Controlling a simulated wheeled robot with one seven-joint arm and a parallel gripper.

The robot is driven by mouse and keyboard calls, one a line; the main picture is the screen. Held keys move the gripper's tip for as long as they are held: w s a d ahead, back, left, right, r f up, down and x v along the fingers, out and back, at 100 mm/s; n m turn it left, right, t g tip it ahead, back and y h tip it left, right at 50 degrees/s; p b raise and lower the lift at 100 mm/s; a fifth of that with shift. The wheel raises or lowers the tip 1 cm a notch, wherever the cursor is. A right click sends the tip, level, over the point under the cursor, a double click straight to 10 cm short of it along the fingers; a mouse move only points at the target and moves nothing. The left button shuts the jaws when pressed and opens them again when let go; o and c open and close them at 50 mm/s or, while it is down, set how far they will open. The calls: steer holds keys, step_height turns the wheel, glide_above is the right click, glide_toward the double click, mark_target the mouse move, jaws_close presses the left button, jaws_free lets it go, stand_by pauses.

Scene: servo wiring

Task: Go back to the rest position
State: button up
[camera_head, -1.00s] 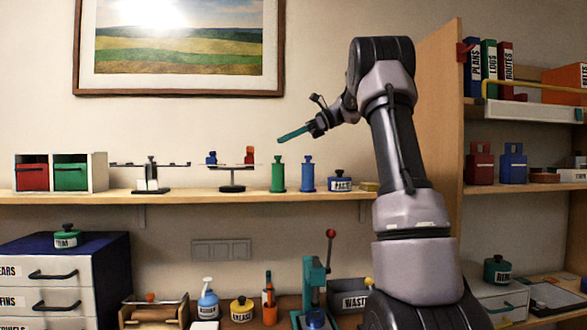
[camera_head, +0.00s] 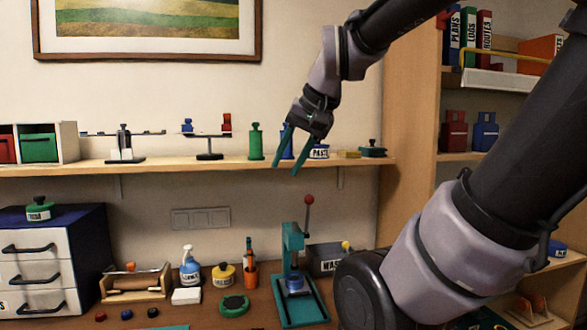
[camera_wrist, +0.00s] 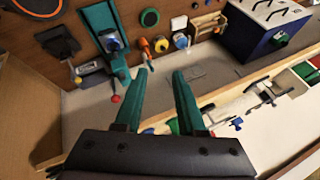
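My gripper (camera_head: 284,160) hangs from my arm in front of the wall shelf, with its two green fingers pointing down and a little left. In the head view the fingers are apart, and they overlap the blue cylinder (camera_head: 287,142) on the shelf, partly hiding it. In the wrist view the fingers of my gripper (camera_wrist: 162,75) are also spread, with nothing between them. The gripper holds nothing.
The wall shelf (camera_head: 215,164) carries balances, a green cylinder (camera_head: 255,142) and a paste pot (camera_head: 319,151). Below, the bench holds a green press (camera_head: 293,275) with a red-knobbed lever, bottles and a drawer cabinet (camera_head: 78,240). A side rack stands right.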

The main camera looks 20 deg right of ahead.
steer(key=shift+s+d+f+n+t+h, duration=0.2)
steer(key=shift+s+f+n+t+h, duration=0.1)
steer(key=shift+s+f+n, duration=0.4)
stand_by(0.8)
